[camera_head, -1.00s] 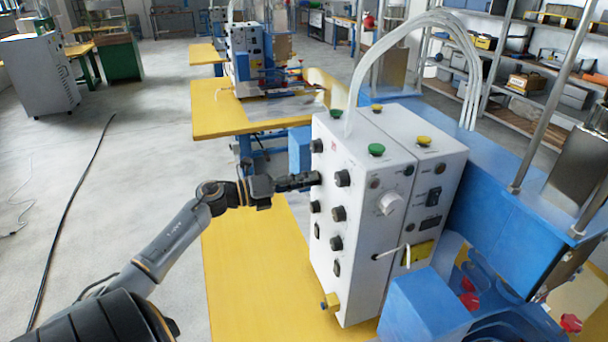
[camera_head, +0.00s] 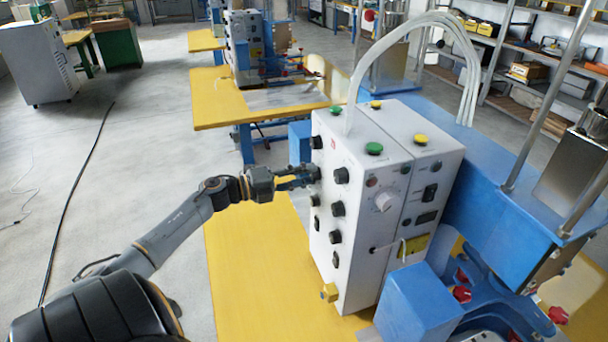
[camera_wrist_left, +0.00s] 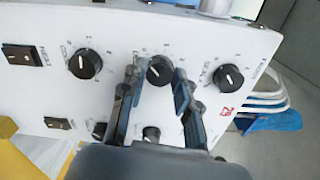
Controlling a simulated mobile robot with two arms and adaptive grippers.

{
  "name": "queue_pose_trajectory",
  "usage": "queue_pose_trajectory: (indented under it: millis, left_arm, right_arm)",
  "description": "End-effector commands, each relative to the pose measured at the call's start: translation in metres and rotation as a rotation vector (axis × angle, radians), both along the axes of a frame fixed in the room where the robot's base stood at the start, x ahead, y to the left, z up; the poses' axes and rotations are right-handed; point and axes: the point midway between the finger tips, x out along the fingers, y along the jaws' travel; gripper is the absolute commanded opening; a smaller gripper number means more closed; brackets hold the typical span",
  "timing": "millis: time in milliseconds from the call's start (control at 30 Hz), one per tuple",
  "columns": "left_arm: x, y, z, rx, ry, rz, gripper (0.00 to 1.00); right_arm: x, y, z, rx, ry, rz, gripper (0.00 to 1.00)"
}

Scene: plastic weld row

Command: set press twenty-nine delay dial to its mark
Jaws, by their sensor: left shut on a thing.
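The white press control box (camera_head: 357,230) has a side face with two columns of black dials and switches. My left gripper (camera_head: 307,178) reaches it from the left, at the middle dial of the far column. In the left wrist view my left gripper (camera_wrist_left: 158,92) has its two fingers on either side of that black dial (camera_wrist_left: 160,70), closed on it. The dial's white pointer line points up and slightly left in that view. A printed scale surrounds it; its label is partly hidden by a finger. A red number, seemingly 29, (camera_wrist_left: 227,110) is on the panel. My right gripper is out of view.
Neighbouring dials sit close on both sides, one (camera_wrist_left: 85,65) to the left and one (camera_wrist_left: 229,77) to the right. A yellow table (camera_head: 245,260) lies below the arm. A blue press frame (camera_head: 485,195) stands at right. The floor at left is open.

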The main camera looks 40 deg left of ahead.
Motion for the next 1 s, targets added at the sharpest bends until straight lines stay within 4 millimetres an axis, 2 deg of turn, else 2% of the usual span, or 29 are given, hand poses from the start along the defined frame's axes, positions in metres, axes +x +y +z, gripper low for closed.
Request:
queue_pose_trajectory:
  millis: [233,267,333,367,767,867,1000]
  left_arm:
    - [0.0,0.001,0.001,-0.002,-0.001,0.003,0.0]
    - [0.0,0.001,0.001,-0.002,-0.001,0.003,0.37]
    - [0.0,0.001,0.0,-0.002,-0.001,0.003,0.51]
    - [0.0,0.001,0.0,-0.002,-0.001,0.003,0.53]
    - [-0.006,0.003,-0.001,-0.001,0.003,0.001,0.53]
    - [-0.018,0.01,-0.002,-0.001,0.004,0.003,0.53]
    - [-0.044,0.023,-0.002,-0.001,0.005,0.003,0.53]
  right_arm:
    - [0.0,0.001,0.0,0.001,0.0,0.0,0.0]
    - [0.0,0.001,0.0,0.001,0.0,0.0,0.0]
    - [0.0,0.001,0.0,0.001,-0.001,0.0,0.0]
    - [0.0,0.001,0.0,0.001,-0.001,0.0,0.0]
    - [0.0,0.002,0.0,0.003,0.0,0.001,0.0]
    - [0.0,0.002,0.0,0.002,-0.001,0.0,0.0]
    - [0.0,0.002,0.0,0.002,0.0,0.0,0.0]
